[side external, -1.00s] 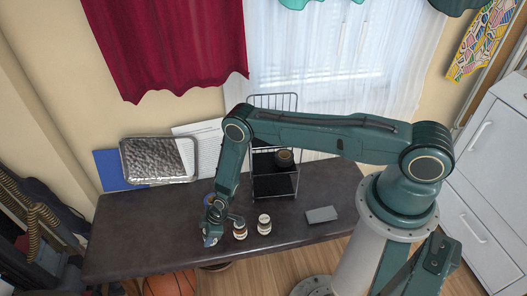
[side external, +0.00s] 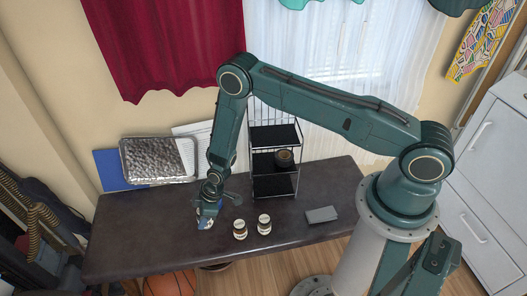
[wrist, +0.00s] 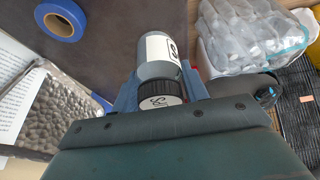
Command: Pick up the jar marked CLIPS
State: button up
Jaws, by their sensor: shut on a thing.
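In the wrist view my gripper (wrist: 160,82) is shut on a jar (wrist: 158,50) with a grey body, a black ribbed cap and a white label. The label has dark print, only partly visible, and the cap has a light mark; I cannot read the word CLIPS for sure. In the side view my gripper (side external: 207,213) is over the left part of the dark table, left of two small jars. One jar (side external: 240,229) and another jar (side external: 264,224) stand upright on the table, with pale labels too small to read. The held jar is mostly hidden there.
A black wire rack (side external: 274,165) holding a dark round item stands behind the jars. A grey block (side external: 321,214) lies to the right. A silver tray (side external: 158,161) is at the back left. A blue tape roll (wrist: 62,20) and a clear bag (wrist: 252,35) show in the wrist view.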

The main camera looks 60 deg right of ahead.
notch_tip(320, 180, up, 8)
jog(key=shift+r, duration=0.1)
dwell(0.4)
dwell(0.5)
